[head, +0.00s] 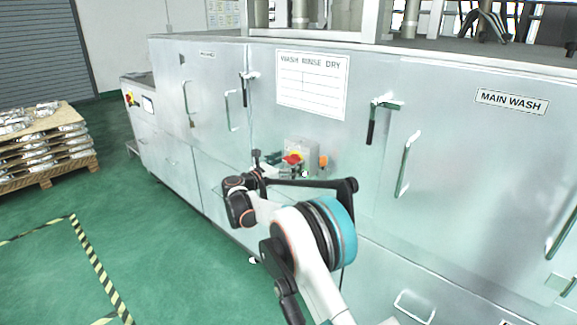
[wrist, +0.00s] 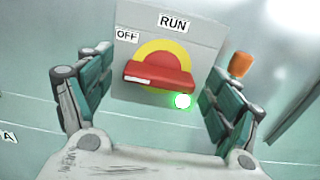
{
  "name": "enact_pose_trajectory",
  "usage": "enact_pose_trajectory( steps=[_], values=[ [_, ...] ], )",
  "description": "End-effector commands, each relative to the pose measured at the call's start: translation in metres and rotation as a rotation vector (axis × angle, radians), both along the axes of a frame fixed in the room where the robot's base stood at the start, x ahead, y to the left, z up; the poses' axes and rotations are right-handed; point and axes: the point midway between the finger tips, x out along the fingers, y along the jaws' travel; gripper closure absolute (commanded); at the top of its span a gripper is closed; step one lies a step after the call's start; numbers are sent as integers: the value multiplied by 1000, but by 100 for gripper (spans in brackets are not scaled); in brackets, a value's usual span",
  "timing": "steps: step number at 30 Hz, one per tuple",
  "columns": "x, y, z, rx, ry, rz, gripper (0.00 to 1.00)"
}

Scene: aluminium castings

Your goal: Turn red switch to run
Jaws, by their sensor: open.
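The red switch (wrist: 158,76) is a bar handle on a yellow disc, on a grey box (wrist: 185,45) labelled OFF (wrist: 127,35) at upper left and RUN (wrist: 173,22) at top. The handle lies nearly level, its white-marked end at the left, on the OFF side. In the head view the red switch (head: 291,159) is on the front of the washer. My gripper (wrist: 155,70) is open, with one finger on each side of the handle in the picture; contact cannot be told. In the head view my gripper (head: 268,158) is just left of the switch, partly hidden by my arm.
A lit green lamp (wrist: 182,101) is below right of the handle. An orange knob (wrist: 241,64) sticks out at the box's right. The washer panel (head: 335,140) has door handles (head: 371,125) to the right. A pallet of castings (head: 45,145) stands far left; green floor between is clear.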

Motion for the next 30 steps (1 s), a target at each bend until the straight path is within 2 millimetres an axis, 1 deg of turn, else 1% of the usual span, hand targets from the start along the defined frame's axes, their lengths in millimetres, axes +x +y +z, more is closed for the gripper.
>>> enact_pose_trajectory(
  steps=[7,8,9,11,12,13,14,23,30],
  values=[
    [1,0,0,0,0,0,17],
    [1,0,0,0,0,0,19],
    [1,0,0,0,0,0,28],
    [1,0,0,0,0,0,42],
    [1,0,0,0,0,0,51],
    [1,0,0,0,0,0,57],
    [1,0,0,0,0,0,61],
    [1,0,1,12,-9,1,61],
    [0,0,1,88,-69,1,61]
  ],
)
